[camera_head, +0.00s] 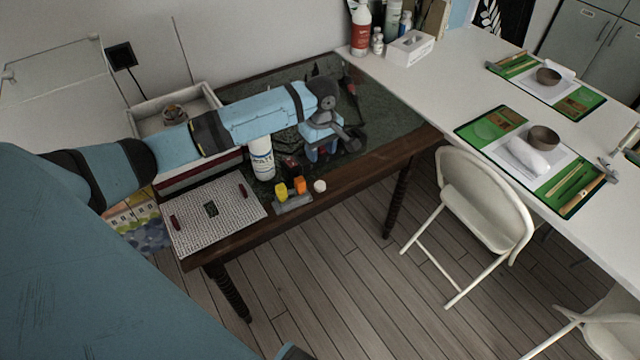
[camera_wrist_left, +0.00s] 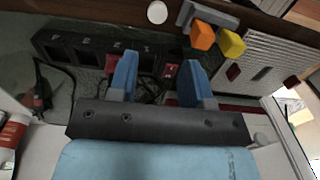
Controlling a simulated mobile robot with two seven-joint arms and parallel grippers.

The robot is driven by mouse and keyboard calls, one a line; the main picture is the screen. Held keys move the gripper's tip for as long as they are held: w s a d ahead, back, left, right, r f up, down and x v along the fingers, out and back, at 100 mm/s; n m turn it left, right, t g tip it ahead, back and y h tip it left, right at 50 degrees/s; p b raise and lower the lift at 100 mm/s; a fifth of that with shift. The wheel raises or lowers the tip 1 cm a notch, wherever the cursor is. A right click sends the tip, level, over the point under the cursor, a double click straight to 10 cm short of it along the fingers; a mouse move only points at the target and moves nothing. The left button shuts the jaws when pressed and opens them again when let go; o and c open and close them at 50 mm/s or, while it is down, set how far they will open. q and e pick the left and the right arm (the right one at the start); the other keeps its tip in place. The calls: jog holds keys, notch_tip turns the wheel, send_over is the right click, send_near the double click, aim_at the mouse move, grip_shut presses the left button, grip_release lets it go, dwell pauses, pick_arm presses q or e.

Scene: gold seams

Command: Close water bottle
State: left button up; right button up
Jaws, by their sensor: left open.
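My left gripper (camera_head: 322,150) is over the table, right of the bottle. Its blue fingers are apart with nothing held between them (camera_wrist_left: 157,80). My right gripper is not in view.
A yellow block (camera_head: 281,190) and an orange block (camera_head: 300,185) sit on a grey holder beside the round piece. A white patterned board (camera_head: 214,218) covers the table's left front. A folding chair (camera_head: 485,205) stands right.

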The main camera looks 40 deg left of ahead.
pick_arm(q)
jog(key=shift+f, duration=0.1)
send_over(320, 184)
jog(key=f, duration=0.8)
jog(key=shift+s+d+f+b, duration=0.2)
jog(key=shift+s+d+b, duration=0.1)
jog(key=shift+b, duration=0.1)
jog(key=f, duration=0.5)
jog(key=shift+w+a+f+b, duration=0.15)
jog(key=shift+w+a+b, duration=0.1)
jog(key=shift+b, duration=0.05)
jog(key=c, duration=0.6)
